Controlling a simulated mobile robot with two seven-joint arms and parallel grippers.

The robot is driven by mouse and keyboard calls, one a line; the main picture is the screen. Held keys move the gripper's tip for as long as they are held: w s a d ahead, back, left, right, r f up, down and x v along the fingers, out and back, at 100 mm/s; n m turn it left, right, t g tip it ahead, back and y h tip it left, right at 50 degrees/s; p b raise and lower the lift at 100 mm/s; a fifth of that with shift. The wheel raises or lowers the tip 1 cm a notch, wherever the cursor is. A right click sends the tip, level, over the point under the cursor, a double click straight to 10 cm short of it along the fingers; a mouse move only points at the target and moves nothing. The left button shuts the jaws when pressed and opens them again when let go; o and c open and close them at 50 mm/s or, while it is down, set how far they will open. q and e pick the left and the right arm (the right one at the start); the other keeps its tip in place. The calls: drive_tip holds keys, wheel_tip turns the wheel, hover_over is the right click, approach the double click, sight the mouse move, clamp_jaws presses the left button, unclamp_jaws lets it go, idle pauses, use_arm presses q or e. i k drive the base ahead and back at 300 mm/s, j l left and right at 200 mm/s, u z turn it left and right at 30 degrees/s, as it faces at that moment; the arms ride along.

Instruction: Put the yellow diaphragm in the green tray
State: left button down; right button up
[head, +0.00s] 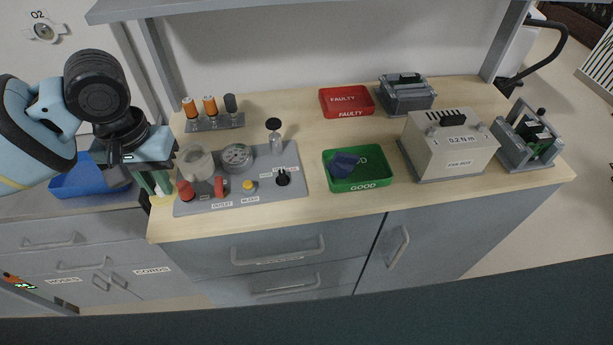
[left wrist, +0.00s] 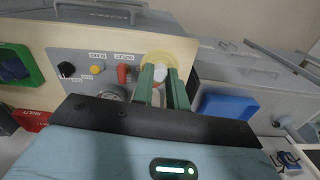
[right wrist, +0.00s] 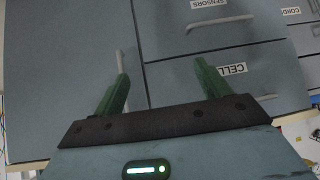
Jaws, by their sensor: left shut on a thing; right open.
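The yellow diaphragm (left wrist: 158,57) is a pale yellow disc at the fingertips of my left gripper (left wrist: 160,75), which is shut on it. In the head view the left gripper (head: 156,186) hangs at the left end of the bench, with a little of the diaphragm (head: 163,200) showing below the fingers. The green tray (head: 360,185), labelled GOOD, stands in the middle of the bench, well to the right of this gripper. A dark blue piece (head: 344,163) lies in the tray. My right gripper (right wrist: 160,85) is open and empty before grey cabinet fronts.
A grey test panel (head: 250,195) with a gauge and knobs lies between the left gripper and the tray. A red FAULTY tray (head: 347,115) is behind the green one. A beige box (head: 450,145) stands to its right. A blue bin (head: 90,182) sits left of the bench.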

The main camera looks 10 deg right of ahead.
sight(367, 162)
drive_tip(key=l+z, duration=0.1)
drive_tip(key=z, duration=0.3)
drive_tip(key=i+z, duration=0.15)
drive_tip(key=z, duration=0.2)
drive_tip(key=i+l+z, duration=0.1)
drive_tip(key=z, duration=0.7)
drive_tip(key=i, duration=0.1)
